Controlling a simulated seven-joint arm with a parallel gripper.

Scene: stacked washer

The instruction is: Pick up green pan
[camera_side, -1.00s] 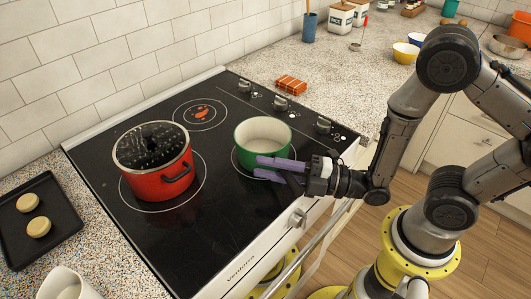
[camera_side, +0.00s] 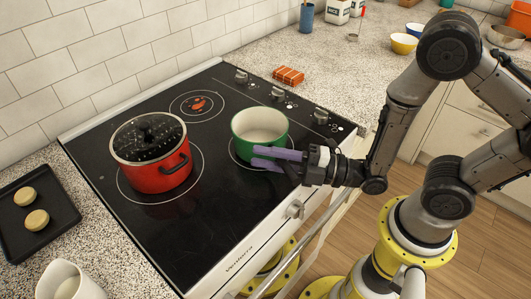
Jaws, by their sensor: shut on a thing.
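The green pan (camera_side: 260,128) is a round pot, green outside and cream inside. It stands upright and uncovered on the right front burner of the black stovetop. My gripper (camera_side: 265,158) has purple fingers and reaches in from the right at the pan's near right side. The fingers are shut on the pan's near side, one just above the other, and cover part of its lower wall. The exact part between them is hidden. The pan appears to rest on the burner, with no visible gap under it.
A red pot (camera_side: 162,176) with a glass lid stands left of the pan on the stovetop (camera_side: 210,205). An orange-striped cloth (camera_side: 288,75) lies on the counter behind. A dark tray (camera_side: 58,226) with two pale rounds and a white jug (camera_side: 66,284) are at left. Knobs line the right edge.

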